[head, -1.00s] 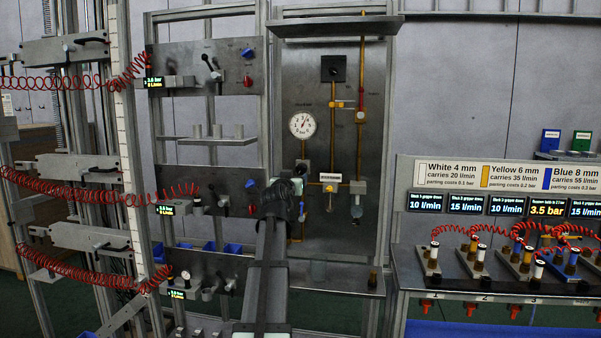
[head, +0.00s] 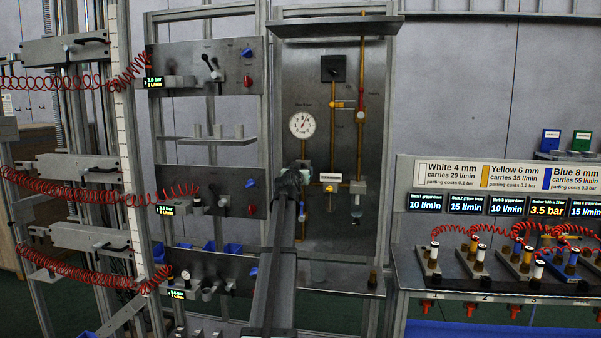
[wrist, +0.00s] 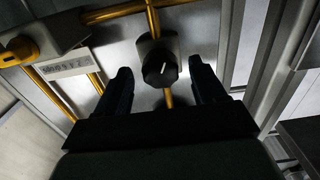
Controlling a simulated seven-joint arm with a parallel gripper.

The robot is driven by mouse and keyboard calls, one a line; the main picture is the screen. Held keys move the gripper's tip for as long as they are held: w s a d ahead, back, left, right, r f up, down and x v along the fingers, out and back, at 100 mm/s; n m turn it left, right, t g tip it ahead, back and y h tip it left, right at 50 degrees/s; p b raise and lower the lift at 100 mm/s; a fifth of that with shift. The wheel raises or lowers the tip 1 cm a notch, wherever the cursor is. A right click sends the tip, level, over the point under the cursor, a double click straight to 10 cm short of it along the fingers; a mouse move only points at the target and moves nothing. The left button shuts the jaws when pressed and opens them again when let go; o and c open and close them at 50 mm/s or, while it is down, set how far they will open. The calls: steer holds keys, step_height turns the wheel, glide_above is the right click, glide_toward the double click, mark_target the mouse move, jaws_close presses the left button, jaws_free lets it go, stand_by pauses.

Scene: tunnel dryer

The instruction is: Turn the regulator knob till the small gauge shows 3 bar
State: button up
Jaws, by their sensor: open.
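The regulator knob (wrist: 160,68) is black with a white mark and shows in the wrist view, on a block with brass pipes. My gripper (wrist: 160,76) is open, with one dark finger on each side of the knob and visible gaps between. I cannot tell how far the fingertips reach along it. In the head view my gripper (head: 293,178) is at the lower left of the steel panel and hides the knob. The round white gauge (head: 302,124) is above it; its needle points up and slightly right, and its figures are too small to read.
A white label plate (wrist: 68,67) and brass pipes lie left of the knob in the wrist view. In the head view a filter bowl (head: 357,188) hangs to the right. A shelf (head: 335,28) juts out at the panel's top.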

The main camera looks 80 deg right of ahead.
steer(key=shift+d, duration=0.6)
steer(key=c, duration=1.1)
